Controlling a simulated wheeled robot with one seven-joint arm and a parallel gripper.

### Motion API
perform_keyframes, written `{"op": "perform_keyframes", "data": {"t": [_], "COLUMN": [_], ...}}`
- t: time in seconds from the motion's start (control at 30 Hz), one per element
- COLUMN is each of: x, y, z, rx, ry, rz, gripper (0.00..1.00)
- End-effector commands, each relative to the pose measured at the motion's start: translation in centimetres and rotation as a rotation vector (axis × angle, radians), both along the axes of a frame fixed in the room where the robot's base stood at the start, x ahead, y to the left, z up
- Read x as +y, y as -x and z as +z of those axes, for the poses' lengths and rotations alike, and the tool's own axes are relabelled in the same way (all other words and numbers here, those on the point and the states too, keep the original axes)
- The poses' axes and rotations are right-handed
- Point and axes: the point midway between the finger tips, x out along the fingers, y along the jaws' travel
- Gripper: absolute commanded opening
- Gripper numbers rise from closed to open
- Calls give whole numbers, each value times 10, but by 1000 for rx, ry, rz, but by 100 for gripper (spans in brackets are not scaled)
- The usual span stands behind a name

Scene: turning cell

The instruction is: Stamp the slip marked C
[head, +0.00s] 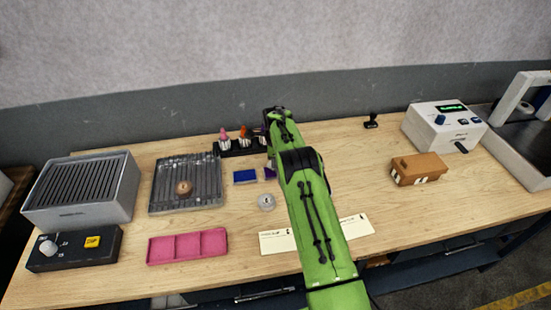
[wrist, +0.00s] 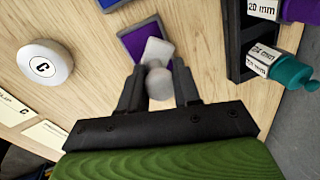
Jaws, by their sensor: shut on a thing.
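In the wrist view my gripper (wrist: 159,72) is shut on a pale grey stamp-like piece (wrist: 157,50) with a rounded knob. The piece is over the purple ink pad (wrist: 134,38); I cannot tell whether it touches it. The pad also shows in the head view (head: 270,173), where my arm hides the gripper. Two pale slips lie near the bench's front, one left of my arm (head: 275,242) and one partly behind it (head: 357,226).
A blue pad (head: 245,176) lies left of the purple one. A dark rack (head: 238,148) with coloured-handled pieces stands behind. A pink tray (head: 187,246), a grey ribbed tray (head: 187,203) and a grey box (head: 80,192) are left. A brown block (head: 418,169) and a small black stamp (head: 371,121) are right.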

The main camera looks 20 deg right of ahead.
Motion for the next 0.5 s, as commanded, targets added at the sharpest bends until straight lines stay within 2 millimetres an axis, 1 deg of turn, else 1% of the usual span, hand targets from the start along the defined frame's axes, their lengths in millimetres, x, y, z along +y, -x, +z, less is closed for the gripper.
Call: {"op": "perform_keyframes", "data": {"t": [0.5], "x": [0], "y": [0], "z": [-6], "rx": [0], "ry": [0], "rz": [0], "gripper": [13]}}
